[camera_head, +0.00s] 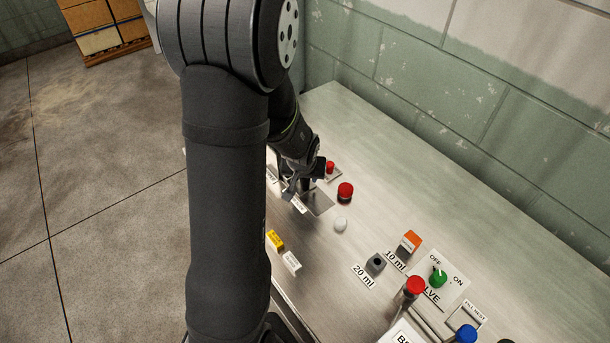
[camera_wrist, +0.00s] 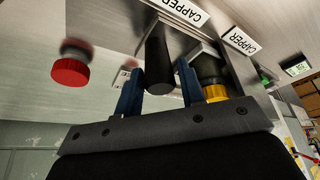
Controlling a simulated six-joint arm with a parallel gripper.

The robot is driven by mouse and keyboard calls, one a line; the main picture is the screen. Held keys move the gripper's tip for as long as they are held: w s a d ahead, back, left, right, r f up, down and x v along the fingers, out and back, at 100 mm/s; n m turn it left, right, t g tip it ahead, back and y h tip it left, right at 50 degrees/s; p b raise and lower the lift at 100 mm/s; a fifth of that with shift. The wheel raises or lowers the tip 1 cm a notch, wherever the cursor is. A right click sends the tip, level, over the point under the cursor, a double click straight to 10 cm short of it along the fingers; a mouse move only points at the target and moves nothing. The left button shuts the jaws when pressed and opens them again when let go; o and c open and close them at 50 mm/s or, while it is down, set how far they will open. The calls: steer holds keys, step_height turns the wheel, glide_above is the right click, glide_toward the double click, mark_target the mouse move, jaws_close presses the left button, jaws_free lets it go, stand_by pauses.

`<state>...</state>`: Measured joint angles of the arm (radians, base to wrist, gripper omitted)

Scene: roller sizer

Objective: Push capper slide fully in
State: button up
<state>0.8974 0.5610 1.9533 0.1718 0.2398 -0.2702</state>
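In the wrist view a dark cylindrical knob (camera_wrist: 160,60), which looks like the capper slide's handle, stands between my gripper's two blue fingers. White labels reading CAPPER (camera_wrist: 180,10) lie beside it. My gripper (camera_wrist: 160,92) is open, with a finger on each side of the knob; whether either finger touches it is unclear. In the head view my gripper (camera_head: 303,188) is low over the panel, beside a rectangular recess (camera_head: 318,204). The knob is not clearly visible there, and how far in the slide sits cannot be told.
A red button (camera_head: 345,190) is right of my gripper; it also shows in the wrist view (camera_wrist: 70,72). A dark part with a yellow ring (camera_wrist: 214,91) is close to the right finger.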

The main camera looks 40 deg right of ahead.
jaws_close()
steer(key=shift+w, duration=1.9)
steer(key=shift+o, duration=2)
jaws_free()
steer(key=v, duration=1.7)
steer(key=shift+r, duration=0.2)
steer(key=x, duration=1.7)
steer(key=shift+f, duration=0.15)
